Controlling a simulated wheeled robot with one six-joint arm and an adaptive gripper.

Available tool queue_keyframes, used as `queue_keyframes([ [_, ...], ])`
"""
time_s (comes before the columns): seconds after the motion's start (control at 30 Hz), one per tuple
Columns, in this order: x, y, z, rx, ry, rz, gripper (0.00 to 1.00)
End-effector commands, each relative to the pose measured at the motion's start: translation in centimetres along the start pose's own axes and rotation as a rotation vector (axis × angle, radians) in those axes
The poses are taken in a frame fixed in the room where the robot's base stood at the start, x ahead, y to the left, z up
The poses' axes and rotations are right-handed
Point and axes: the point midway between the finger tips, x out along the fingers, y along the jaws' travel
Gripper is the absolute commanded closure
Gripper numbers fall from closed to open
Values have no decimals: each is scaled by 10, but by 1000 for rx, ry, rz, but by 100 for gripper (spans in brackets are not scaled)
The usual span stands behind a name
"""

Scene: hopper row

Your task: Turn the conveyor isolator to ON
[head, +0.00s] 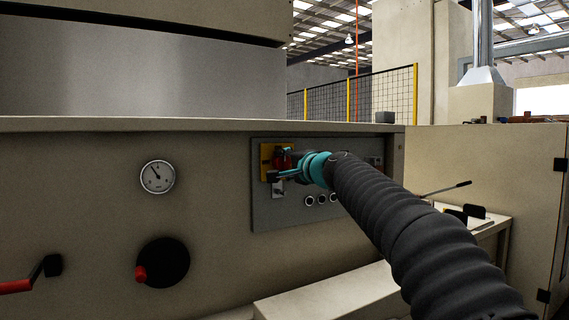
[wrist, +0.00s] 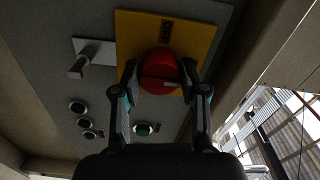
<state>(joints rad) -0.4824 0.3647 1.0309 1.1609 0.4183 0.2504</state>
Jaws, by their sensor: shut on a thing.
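The conveyor isolator is a round red knob (wrist: 158,66) on a square yellow plate (wrist: 208,38), seen in the wrist view. My gripper (wrist: 159,75) is shut on the knob, with one finger on each side. In the head view, the yellow plate (head: 266,153) is at the upper left of the grey panel (head: 268,217). There my gripper (head: 281,165) reaches it from the right and hides most of the knob.
A small grey lever switch (wrist: 90,60), several round buttons (wrist: 77,107) and a green button (wrist: 145,128) share the panel. Left of it are a dial gauge (head: 157,177), a black handwheel (head: 165,262) and a red-handled lever (head: 18,286). A ledge (head: 200,125) runs above.

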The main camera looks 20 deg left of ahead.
Motion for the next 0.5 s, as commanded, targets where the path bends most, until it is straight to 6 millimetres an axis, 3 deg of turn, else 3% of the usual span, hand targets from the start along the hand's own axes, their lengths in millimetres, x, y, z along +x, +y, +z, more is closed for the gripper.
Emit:
queue_keyframes([
  [0.47,0,1,0,14,-1,1,92],
  [0.5,0,1,0,14,-1,1,47],
])
